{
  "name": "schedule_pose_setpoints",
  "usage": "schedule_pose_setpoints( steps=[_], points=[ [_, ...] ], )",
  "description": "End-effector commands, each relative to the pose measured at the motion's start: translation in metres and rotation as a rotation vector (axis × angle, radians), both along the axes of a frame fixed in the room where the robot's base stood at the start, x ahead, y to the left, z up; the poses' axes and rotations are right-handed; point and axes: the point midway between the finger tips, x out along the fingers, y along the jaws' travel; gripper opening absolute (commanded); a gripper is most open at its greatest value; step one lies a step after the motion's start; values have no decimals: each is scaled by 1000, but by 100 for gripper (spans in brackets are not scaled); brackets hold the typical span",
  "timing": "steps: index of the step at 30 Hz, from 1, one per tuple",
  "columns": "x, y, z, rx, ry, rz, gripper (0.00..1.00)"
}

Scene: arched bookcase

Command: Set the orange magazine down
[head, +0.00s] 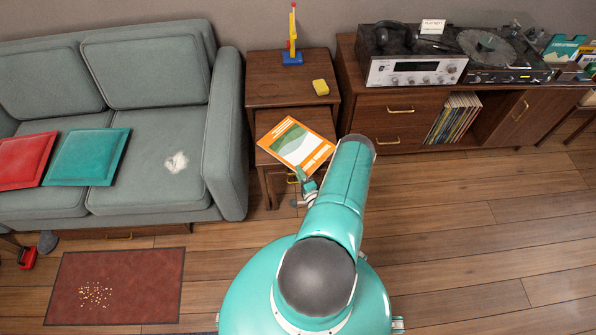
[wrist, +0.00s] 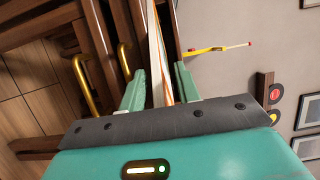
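The orange magazine (head: 296,144), with a green and white picture on its cover, is tilted over the front of the lower nesting table (head: 318,118) in the head view. In the wrist view the magazine (wrist: 159,55) is seen nearly edge-on between my two fingers. My gripper (head: 305,180) is shut on its near edge; it also shows in the wrist view (wrist: 160,88). Whether the magazine touches the tabletop cannot be told. My arm hides part of the table's right front.
A grey sofa (head: 150,130) stands left. A record cabinet (head: 400,120) stands right. The floor at right is clear.

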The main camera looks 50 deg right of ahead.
Motion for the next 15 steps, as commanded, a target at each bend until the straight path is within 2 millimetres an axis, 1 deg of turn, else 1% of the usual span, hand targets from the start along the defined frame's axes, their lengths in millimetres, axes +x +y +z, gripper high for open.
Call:
schedule_pose_setpoints(
  steps=[3,9,12,15],
  points=[
    [-24,12,-1,3,2,-1,33],
    [-61,33,-1,3,2,-2,33],
    [-75,41,-1,3,1,-2,33],
    [-84,46,0,2,0,-1,33]
  ],
)
